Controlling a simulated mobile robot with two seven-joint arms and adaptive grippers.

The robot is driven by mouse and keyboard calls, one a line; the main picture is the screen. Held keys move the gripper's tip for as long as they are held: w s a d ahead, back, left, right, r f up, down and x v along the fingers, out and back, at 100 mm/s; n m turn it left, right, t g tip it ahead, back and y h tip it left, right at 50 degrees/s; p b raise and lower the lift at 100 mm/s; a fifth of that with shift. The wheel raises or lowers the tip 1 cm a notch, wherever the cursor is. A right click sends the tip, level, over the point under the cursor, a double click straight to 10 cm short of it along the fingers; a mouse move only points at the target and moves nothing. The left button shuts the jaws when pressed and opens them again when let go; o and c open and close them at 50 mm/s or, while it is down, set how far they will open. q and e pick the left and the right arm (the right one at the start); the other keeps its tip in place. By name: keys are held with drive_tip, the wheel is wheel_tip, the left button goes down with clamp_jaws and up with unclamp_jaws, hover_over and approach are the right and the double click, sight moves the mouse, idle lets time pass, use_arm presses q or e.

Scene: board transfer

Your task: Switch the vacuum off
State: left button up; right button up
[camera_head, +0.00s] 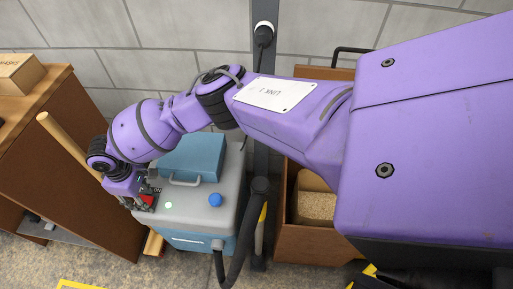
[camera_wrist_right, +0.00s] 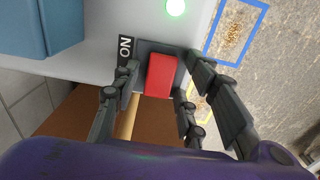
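The vacuum is a grey and teal machine (camera_head: 228,190) standing on the floor in the head view. Its red switch (camera_wrist_right: 161,75) is on the grey top by an "ON" label (camera_wrist_right: 125,50); it also shows small in the head view (camera_head: 148,199). A green light (camera_wrist_right: 175,7) beside it is lit, also seen in the head view (camera_head: 168,205). My right gripper (camera_wrist_right: 163,66) is open, its dark fingers on both sides of the red switch with gaps visible. Whether a finger touches the switch cannot be told. My left gripper is not in view.
A blue knob (camera_head: 215,200) and a dark hose (camera_head: 240,235) are on the vacuum. A wooden cabinet (camera_head: 35,130) stands close at left, with a wooden stick (camera_head: 65,142) between. A grey post (camera_head: 263,160) and a brown bin (camera_head: 305,245) stand to the right.

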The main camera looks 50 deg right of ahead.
clamp_jaws()
drive_tip(key=shift+w+a+f+b, duration=0.15)
drive_tip(key=shift+w+b, duration=0.1)
drive_tip(key=shift+b, duration=0.25)
drive_tip(key=shift+g+h, duration=0.4)
drive_tip(key=shift+g, duration=0.2)
drive_tip(key=shift+r, duration=0.2)
drive_tip(key=shift+o, duration=1.4)
unclamp_jaws()
